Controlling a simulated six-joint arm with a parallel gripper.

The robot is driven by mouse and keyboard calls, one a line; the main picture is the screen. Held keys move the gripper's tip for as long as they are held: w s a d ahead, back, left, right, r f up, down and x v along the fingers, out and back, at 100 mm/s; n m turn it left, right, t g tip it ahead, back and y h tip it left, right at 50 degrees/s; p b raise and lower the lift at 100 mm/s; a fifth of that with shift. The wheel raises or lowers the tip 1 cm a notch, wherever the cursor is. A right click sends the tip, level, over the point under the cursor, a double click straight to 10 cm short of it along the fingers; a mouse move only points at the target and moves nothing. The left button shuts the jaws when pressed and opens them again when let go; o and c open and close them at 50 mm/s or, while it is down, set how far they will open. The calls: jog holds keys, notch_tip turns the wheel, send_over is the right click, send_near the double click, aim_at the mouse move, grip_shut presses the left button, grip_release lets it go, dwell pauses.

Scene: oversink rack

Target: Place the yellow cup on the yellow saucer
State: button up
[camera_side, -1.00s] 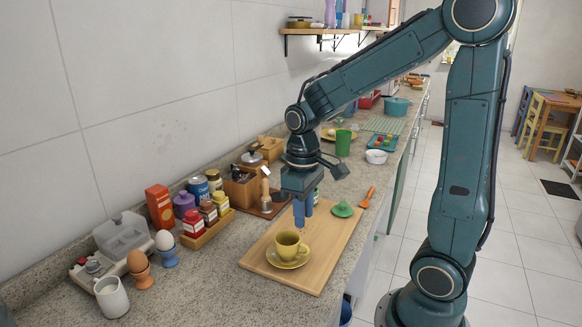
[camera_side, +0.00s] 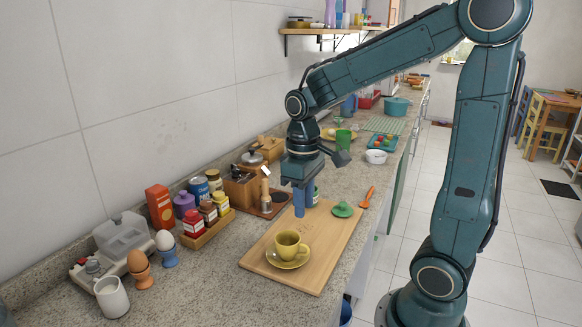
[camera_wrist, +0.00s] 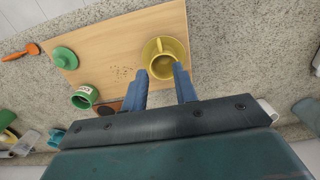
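The yellow cup (camera_side: 287,244) stands upright on the yellow saucer (camera_side: 290,263), near the front of the wooden board (camera_side: 325,262). In the wrist view the cup (camera_wrist: 164,67) is just beyond my fingertips, with the saucer's rim (camera_wrist: 181,50) around it. My gripper (camera_side: 304,212) is above the board, up and behind the cup in the side view. Its two blue fingers are apart in the wrist view (camera_wrist: 159,70), with nothing held between them.
An orange utensil (camera_side: 367,197) lies beyond. A rack of jars (camera_side: 207,228) and egg cups (camera_side: 169,257) stand at the left.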

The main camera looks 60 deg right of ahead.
jog(key=s+a+r+t, duration=0.5)
jog(key=s+a+r, duration=0.1)
jog(key=s, duration=0.3)
jog(key=shift+s+a+r+t, duration=0.2)
jog(key=shift+s+r+t, duration=0.2)
jog(key=shift+r, duration=0.15)
